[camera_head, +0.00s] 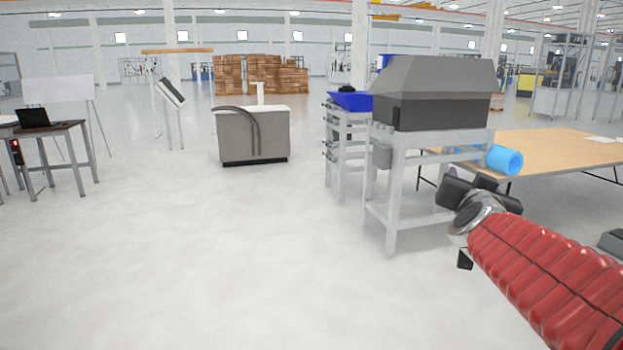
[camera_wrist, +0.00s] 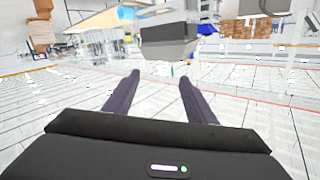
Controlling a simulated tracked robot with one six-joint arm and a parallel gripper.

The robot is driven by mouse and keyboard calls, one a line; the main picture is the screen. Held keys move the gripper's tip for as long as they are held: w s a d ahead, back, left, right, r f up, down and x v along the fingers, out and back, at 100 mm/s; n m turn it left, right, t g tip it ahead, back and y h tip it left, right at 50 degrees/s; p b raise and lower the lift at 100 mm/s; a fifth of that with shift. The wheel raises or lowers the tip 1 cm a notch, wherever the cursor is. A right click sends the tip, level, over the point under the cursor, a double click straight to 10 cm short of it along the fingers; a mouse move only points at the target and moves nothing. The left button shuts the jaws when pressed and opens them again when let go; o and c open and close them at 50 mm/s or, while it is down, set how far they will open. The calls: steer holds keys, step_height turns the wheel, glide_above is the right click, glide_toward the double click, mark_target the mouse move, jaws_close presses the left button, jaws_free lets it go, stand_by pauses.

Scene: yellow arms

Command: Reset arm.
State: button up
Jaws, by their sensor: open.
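My arm, with a red ribbed sleeve, reaches in from the lower right of the head view. Its dark end with my gripper (camera_head: 465,258) is in front of the grey metal stand; the fingers are mostly hidden there. In the wrist view my gripper (camera_wrist: 159,88) shows two dark fingers spread apart with nothing between them. Beyond the fingertips is pale floor and a grey box-shaped machine (camera_wrist: 168,42).
A grey hooded machine (camera_head: 435,95) stands on a metal frame close behind my arm. A wooden table (camera_head: 560,148) with a blue cylinder (camera_head: 504,159) is at the right. A grey cabinet (camera_head: 252,135) stands farther back.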

steer(key=s+a+f+n+g+y, duration=0.25)
steer(key=s+a+f+y, duration=0.2)
steer(key=a, duration=0.35)
steer(key=s+a+f+n+g+y, duration=0.1)
steer(key=s+a+f+n+y, duration=0.25)
steer(key=a+f, duration=0.35)
steer(key=s+a+f+n+g, duration=0.1)
steer(key=s+a+f+g, duration=0.1)
steer(key=s+f, duration=0.4)
steer(key=s+a+f+g, duration=0.3)
steer(key=s+f, duration=0.3)
steer(key=s, duration=0.7)
steer(key=shift+f+n+g, duration=0.4)
steer(key=shift+g, duration=0.25)
steer(key=shift+a, duration=0.1)
